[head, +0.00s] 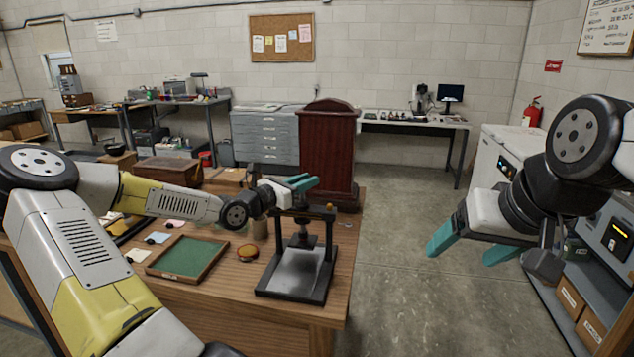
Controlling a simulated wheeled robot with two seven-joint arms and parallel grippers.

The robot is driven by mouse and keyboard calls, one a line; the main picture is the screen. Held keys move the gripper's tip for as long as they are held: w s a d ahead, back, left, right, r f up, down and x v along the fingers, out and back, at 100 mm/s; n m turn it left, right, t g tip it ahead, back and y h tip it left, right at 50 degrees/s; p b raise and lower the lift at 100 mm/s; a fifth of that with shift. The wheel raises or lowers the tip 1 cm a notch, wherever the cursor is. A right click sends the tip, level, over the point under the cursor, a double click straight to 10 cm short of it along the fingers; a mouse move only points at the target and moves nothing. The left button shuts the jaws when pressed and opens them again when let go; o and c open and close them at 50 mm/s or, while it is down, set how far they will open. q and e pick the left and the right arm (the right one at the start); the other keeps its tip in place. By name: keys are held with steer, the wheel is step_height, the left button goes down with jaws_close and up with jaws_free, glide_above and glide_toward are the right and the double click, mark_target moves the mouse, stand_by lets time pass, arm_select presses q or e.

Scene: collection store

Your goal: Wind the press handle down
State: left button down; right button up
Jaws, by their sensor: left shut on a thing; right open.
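A black press (327,268) with a flat grey base plate, two uprights and a central screw stands near the right front corner of the wooden table. A yellow knob shows at the right end of its top. My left gripper (303,183) is at the top of the press, its teal fingers shut on the press handle. The handle is mostly hidden behind the gripper and the frame top, so its exact angle cannot be told. My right gripper (468,250) is open and empty, held over the floor to the right of the table.
Shelves with boxes (570,298) are at the right. Open floor lies between table and shelves.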

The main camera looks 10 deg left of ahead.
arm_select(q)
steer(key=c, duration=1.3)
jaws_free()
steer(key=shift+o, duration=0.2)
steer(key=v, duration=0.7)
steer(key=shift+s+a, duration=0.25)
steer(key=shift+s, duration=0.05)
